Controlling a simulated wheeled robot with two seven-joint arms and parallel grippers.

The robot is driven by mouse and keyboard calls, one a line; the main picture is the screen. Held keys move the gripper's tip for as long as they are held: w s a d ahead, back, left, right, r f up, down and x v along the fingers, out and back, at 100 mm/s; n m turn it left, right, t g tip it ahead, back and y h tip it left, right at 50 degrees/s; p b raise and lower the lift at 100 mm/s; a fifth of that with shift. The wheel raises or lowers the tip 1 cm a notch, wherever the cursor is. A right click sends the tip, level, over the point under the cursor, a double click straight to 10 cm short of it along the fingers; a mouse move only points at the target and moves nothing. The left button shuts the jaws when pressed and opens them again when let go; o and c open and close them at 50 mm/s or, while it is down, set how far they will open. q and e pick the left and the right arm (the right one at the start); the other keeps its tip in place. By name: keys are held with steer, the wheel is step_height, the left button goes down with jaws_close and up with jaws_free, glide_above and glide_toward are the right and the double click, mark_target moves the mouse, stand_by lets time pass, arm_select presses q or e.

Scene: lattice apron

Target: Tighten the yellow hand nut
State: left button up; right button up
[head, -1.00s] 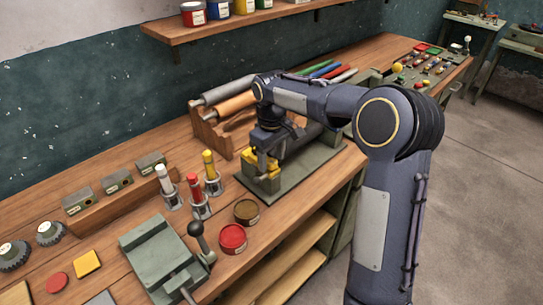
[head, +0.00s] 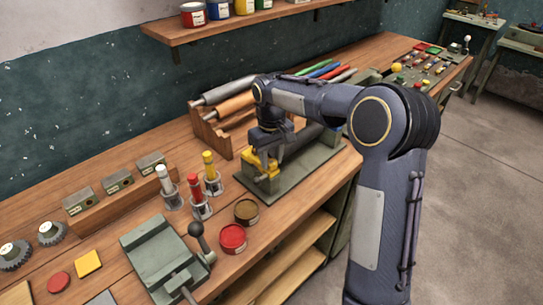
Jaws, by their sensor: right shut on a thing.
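The yellow hand nut (head: 251,168) sits at the near left end of a green fixture (head: 284,186) on the workbench. My right gripper (head: 262,163) reaches down over it from above and is shut on it. The fingers and the wrist cover part of the nut, so its full shape and the thread behind it are hidden. My left gripper is not in view.
A green vise (head: 155,252) with a ball-ended lever stands at the front. Red (head: 232,238) and brown (head: 246,211) open tins stand between it and the fixture. Several capped tubes stand in metal holders left of the fixture. A rack with rolls (head: 208,134) stands behind.

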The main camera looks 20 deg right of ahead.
mark_target(272, 162)
steer(key=o, duration=1)
step_height(272, 162, up, 8)
steer(key=shift+f, duration=0.1)
stand_by(0.4)
